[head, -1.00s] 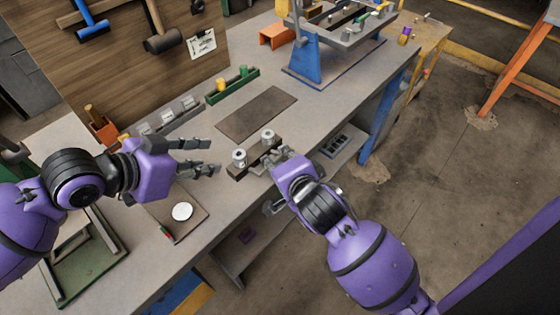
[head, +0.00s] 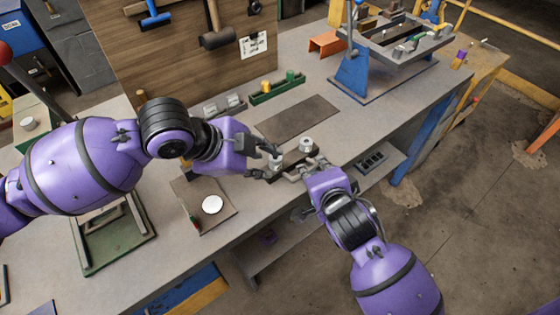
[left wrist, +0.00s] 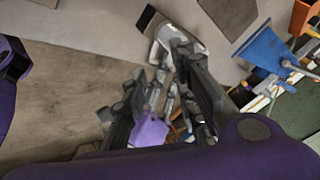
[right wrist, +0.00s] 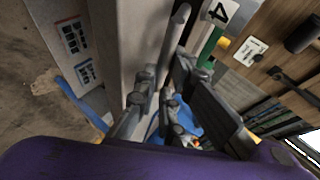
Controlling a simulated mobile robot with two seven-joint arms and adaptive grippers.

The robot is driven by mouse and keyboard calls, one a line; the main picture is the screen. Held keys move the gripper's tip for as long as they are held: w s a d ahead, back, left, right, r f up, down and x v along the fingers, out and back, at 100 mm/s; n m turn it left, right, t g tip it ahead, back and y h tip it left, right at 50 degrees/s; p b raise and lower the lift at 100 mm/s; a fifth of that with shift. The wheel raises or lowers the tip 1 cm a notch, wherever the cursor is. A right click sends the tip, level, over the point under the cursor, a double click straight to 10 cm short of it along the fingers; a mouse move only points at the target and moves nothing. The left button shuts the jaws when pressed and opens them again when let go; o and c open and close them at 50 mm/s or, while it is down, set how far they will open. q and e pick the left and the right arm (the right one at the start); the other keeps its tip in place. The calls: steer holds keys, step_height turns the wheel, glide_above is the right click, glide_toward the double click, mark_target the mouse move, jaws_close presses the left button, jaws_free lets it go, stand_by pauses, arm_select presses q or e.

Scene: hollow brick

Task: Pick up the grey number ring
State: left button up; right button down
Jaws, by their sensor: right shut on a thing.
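A dark block (head: 291,158) near the table's front edge carries two grey, ring-like cylinders. The right cylinder (head: 306,144) stands upright and clear; the left cylinder (head: 276,161) is partly hidden by my left gripper (head: 266,162). No number is readable on either in the head view. My left gripper is open, its fingers close around the left cylinder; a pale grey piece (left wrist: 183,42) shows at its fingertips in the left wrist view. My right gripper (head: 311,170) is shut at the block's front, apparently on a pale bar-like handle (head: 292,176). Its exact hold is hidden.
A dark mat (head: 300,118) lies clear behind the block. A green tray (head: 277,90) holds small coloured pieces. A blue stand (head: 353,72) is at the back right. A white disc (head: 212,204) lies on a brown board (head: 190,190) at the left. My two grippers are close together.

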mark_target(273, 160)
arm_select(q)
step_height(273, 160, up, 5)
steer(key=d+m+t+y, duration=0.1)
steer(key=m+y, duration=0.2)
steer(key=m, duration=0.5)
steer(key=d+m+y, duration=0.2)
steer(key=m+y, duration=0.1)
steer(key=m, duration=0.5)
steer(key=shift+y, duration=0.3)
steer(key=x, duration=0.5)
steer(key=shift+w+a+f, duration=0.1)
steer(key=shift+a+f, duration=0.15)
steer(key=shift+f, duration=0.1)
steer(key=shift+d+x, duration=0.2)
steer(key=shift+x, duration=2.95)
steer(key=shift+w, duration=0.1)
jaws_close()
